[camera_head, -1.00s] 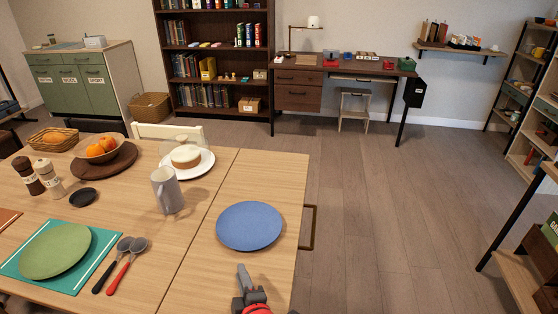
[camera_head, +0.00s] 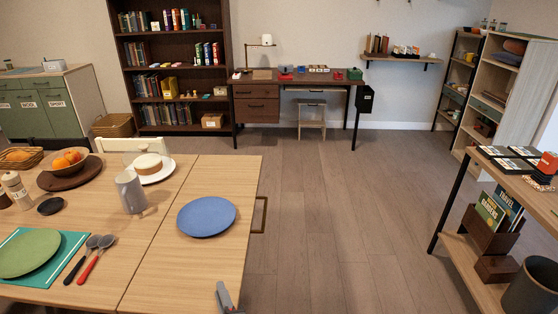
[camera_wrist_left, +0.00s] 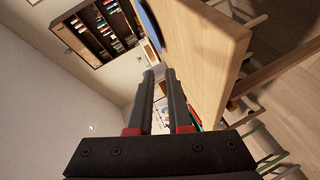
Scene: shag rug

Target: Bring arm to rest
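My right gripper is in neither view.
On the table are a blue plate (camera_head: 207,217), a grey mug (camera_head: 130,192), a green plate (camera_head: 28,252) and two spoons (camera_head: 92,258). A shelf unit (camera_head: 463,262) stands at the right. The floor (camera_head: 330,215) between is clear.

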